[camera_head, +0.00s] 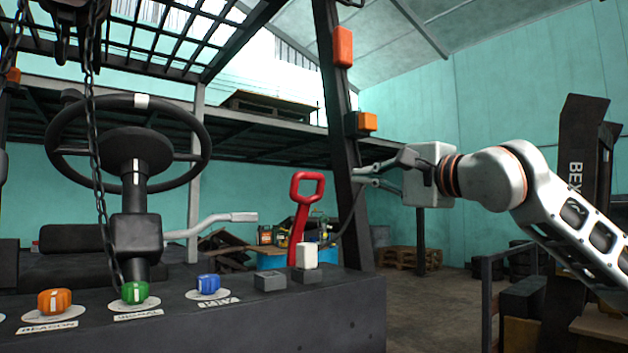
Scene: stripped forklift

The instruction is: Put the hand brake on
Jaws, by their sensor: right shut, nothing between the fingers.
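The hand brake (298,212) is a red lever with a loop handle. It rises from the dark dash panel, just left of the black roof post, and leans slightly to the right at its top. My right gripper (360,175) reaches in from the right, level with the loop handle and to its right. Its fingers are shut and empty, and look apart from the lever, with the post behind them. The lever's foot is partly hidden by a white-topped switch (306,256). My left gripper is not in view.
A steering wheel (200,150) and a grey column lever (222,220) stand to the left. A chain (101,205) hangs before the wheel. Orange (54,301), green (134,291) and blue (208,283) knobs sit on the dash. The black post (340,110) stands close to the brake.

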